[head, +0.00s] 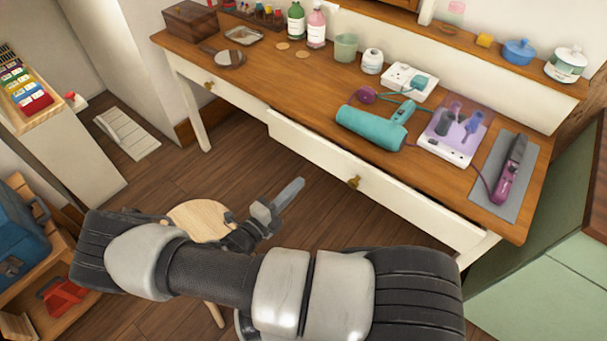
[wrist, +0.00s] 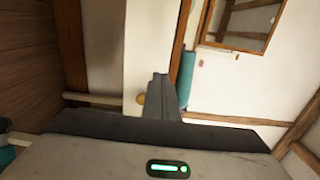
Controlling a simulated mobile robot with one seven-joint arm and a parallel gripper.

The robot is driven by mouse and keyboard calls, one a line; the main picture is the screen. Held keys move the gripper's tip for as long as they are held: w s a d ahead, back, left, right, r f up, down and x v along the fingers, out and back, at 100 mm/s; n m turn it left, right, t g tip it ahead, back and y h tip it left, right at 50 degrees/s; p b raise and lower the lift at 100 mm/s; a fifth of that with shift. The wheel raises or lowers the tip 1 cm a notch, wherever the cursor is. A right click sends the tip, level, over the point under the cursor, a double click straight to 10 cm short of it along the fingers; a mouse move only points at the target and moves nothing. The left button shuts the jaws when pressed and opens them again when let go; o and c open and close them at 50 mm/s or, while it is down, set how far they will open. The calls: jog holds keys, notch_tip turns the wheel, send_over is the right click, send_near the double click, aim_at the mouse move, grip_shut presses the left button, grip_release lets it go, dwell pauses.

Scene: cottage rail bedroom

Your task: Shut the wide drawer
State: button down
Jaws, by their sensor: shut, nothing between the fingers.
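The wide drawer (head: 318,153) is the white, long front under the right part of the wooden desk, with a brass knob (head: 354,182). Its left end stands out a little from the desk's frame, so it is slightly open. My gripper (head: 298,187) is shut and empty, in front of the drawer, left of the knob and apart from the front in the head view. In the wrist view the shut fingers (wrist: 160,85) point toward the white drawer front (wrist: 145,45), with the knob (wrist: 140,98) just left of them. The drawer's inside is hidden.
A smaller drawer knob (head: 209,85) is at left. A round stool (head: 200,218) stands behind my arm.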

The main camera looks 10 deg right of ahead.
aim_at(330, 153)
jog(key=b+x, duration=0.1)
jog(key=x, duration=1.1)
jog(key=shift+w+d, duration=0.2)
jog(key=shift+d, duration=0.05)
jog(key=x, duration=0.4)
jog(key=shift+w+d, duration=0.15)
jog(key=shift+d, duration=0.1)
jog(key=shift+r, duration=0.15)
